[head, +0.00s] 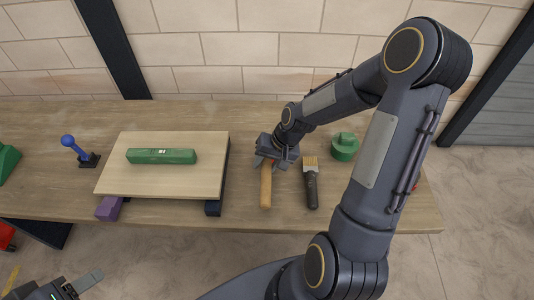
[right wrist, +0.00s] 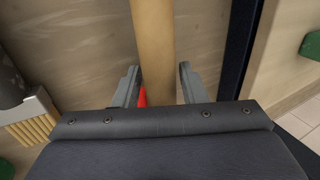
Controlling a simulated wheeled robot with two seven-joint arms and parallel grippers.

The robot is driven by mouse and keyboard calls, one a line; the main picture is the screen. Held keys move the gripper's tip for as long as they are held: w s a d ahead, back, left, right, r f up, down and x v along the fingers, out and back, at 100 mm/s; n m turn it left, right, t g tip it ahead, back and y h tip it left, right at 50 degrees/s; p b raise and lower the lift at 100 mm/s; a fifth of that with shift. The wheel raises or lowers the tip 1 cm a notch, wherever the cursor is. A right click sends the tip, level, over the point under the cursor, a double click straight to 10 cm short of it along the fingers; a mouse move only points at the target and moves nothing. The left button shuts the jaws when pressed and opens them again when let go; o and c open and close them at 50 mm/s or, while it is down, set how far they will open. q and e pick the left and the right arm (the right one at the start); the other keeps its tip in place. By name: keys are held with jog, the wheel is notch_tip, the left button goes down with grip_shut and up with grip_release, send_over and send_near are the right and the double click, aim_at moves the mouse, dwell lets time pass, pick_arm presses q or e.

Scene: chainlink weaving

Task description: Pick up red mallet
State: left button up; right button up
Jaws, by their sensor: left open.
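The red mallet lies on the wooden table; its pale wooden handle (head: 265,187) points toward the table's front edge. Its head is mostly hidden under my right gripper in the head view. My right gripper (head: 275,161) is over the head end of the handle. In the right wrist view, the handle (right wrist: 153,45) runs between the two open fingers of the right gripper (right wrist: 159,84), with gaps beside it, and a bit of red shows below. My left gripper (head: 80,286) is open and empty at the bottom left, off the table.
A brush (head: 311,186) with a dark handle lies just right of the mallet. A green round object (head: 344,146) is behind it. Left, a raised wooden board (head: 160,184) carries a green level (head: 162,156). A blue-knobbed lever (head: 75,147) stands further left.

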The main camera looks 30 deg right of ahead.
grip_shut()
jog(key=shift+w+r, duration=0.1)
jog(key=shift+r, duration=0.1)
jog(key=shift+r, duration=0.3)
notch_tip(320, 180, up, 2)
jog(key=shift+r, duration=0.25)
jog(key=a+r, duration=0.4)
jog(key=a, duration=0.3)
jog(key=s+a+r+b, duration=0.1)
jog(key=a+r, duration=0.4)
jog(key=a, duration=0.2)
jog(key=shift+s+r, duration=0.25)
jog(key=shift+r, duration=0.05)
